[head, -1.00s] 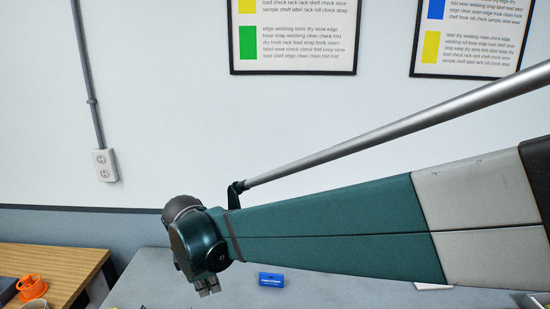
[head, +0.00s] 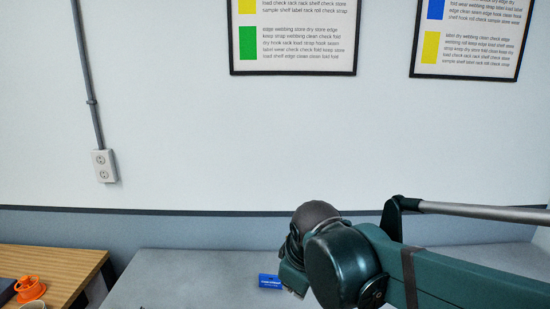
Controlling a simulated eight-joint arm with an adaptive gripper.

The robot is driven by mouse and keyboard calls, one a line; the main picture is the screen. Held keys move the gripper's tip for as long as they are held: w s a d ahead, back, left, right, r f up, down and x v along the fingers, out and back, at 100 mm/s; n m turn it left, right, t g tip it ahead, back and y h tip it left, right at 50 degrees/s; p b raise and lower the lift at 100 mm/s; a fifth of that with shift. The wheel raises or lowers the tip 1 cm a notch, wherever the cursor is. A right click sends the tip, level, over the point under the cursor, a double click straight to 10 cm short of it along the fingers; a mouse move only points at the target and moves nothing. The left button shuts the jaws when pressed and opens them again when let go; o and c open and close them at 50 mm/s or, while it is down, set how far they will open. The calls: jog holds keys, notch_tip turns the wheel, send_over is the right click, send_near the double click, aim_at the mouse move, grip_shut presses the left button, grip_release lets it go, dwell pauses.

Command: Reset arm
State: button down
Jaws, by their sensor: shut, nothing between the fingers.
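My arm reaches in from the lower right in the head view, with its wrist low and right of centre. My gripper (head: 294,292) hangs below the wrist over the grey table. Only a small part of it shows, mostly hidden by the wrist, and it appears shut and empty. A small blue block with pale lettering (head: 268,281) lies on the grey table (head: 190,275), just left of my gripper in the picture.
A wooden table (head: 60,262) stands at the lower left, with an orange object (head: 30,288) and part of a pale cup (head: 34,304) on it. The wall behind holds framed posters (head: 292,40) and an outlet (head: 104,166). The grey table's left part looks clear.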

jog(key=s+d+f+m+t, duration=0.1)
jog(key=s+d+m, duration=0.4)
jog(key=d, duration=0.3)
jog(key=s+d+f+m+t+b, duration=0.1)
jog(key=s+d+f+m, duration=0.1)
jog(key=s+d+m, duration=0.3)
jog(key=shift+s+d+m+h, duration=0.35)
jog(key=shift+d+m, duration=0.45)
jog(key=shift+d, duration=1.1)
jog(key=shift+r, duration=0.1)
